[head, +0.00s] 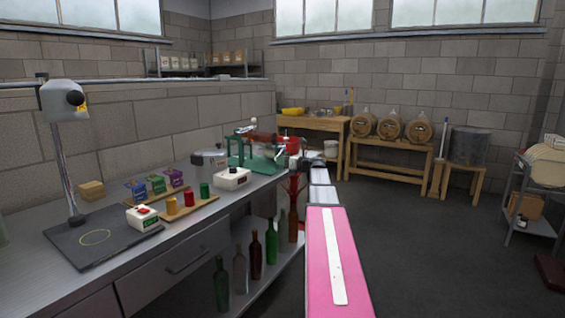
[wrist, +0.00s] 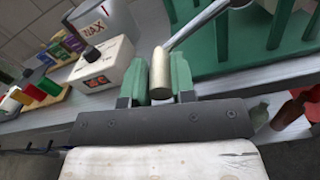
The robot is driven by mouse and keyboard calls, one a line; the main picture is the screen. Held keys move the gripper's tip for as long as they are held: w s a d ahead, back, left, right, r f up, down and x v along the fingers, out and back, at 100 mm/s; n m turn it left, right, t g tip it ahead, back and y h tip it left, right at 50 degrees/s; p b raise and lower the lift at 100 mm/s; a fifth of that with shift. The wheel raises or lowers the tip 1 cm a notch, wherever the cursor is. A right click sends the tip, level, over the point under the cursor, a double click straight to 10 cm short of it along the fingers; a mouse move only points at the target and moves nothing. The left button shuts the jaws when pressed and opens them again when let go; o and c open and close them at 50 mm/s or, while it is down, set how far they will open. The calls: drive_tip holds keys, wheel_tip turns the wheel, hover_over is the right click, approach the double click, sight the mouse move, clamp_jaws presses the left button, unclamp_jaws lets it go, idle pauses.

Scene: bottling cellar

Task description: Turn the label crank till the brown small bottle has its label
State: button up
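The green labelling machine (head: 240,155) stands at the far end of the bench. A brown bottle (head: 262,137) lies across its top; I cannot make out a label on it. In the wrist view part of the machine's green frame (wrist: 222,50) fills the upper right. The crank's pale cylindrical handle (wrist: 160,75) sits between the two green-padded fingers of my gripper (wrist: 160,88), with the metal crank arm (wrist: 200,20) running up to the right. The fingers look closed against both sides of the handle. In the head view my gripper is small and partly hidden beside the machine.
A white control box (head: 232,179) and a grey wax pot (head: 208,160) stand left of the machine. Several bottles (head: 255,250) stand on the shelf below. The floor (head: 430,240) at right is clear.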

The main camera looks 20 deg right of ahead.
clamp_jaws()
drive_tip(key=shift+s+r, duration=0.1)
idle(0.4)
